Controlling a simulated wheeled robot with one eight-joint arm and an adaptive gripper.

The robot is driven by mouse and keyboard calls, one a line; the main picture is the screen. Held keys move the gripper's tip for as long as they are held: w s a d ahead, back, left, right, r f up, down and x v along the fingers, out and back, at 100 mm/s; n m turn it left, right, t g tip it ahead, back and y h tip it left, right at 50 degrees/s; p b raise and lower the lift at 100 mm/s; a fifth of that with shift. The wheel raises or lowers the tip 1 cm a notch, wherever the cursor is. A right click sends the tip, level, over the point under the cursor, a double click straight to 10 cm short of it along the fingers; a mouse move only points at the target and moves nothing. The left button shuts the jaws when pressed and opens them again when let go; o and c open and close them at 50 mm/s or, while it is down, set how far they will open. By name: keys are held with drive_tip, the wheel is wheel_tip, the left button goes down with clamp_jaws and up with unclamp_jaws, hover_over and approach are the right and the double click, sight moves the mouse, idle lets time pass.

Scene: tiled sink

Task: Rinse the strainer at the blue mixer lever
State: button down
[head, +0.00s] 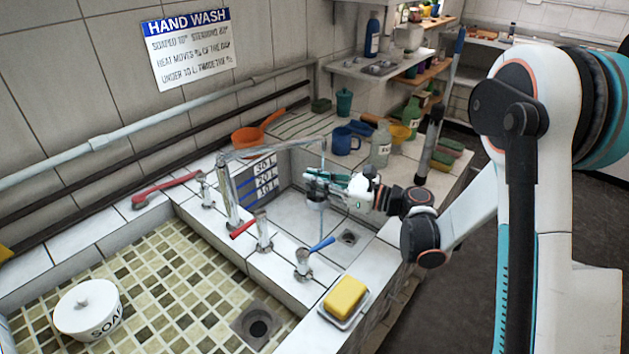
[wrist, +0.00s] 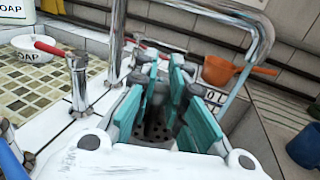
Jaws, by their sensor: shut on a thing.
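My gripper (head: 322,182) is over the right-hand basin, just below the end of the tall tap's spout (head: 272,148). In the wrist view its teal fingers (wrist: 165,108) are closed around a dark, perforated thing, which I take to be the strainer (wrist: 157,131). The fingers hide most of it. In the head view a small grey part (head: 316,204) hangs under the fingers. The blue mixer lever (head: 321,244) stands on the basin's front ledge, apart from my gripper.
A red-levered tap (head: 262,230) stands left of the blue one. A yellow sponge (head: 345,295) lies on a dish at the front. An orange pan (head: 256,133), blue mug (head: 344,141) and bottle (head: 380,147) stand behind the basin. A white soap pot (head: 88,309) sits at left.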

drive_tip(key=shift+s+r, duration=0.1)
drive_tip(key=s+r+p, duration=0.1)
drive_tip(key=s+r, duration=0.2)
drive_tip(key=s, duration=0.2)
drive_tip(key=shift+r, duration=0.4)
drive_tip(key=shift+w, duration=0.1)
idle(0.4)
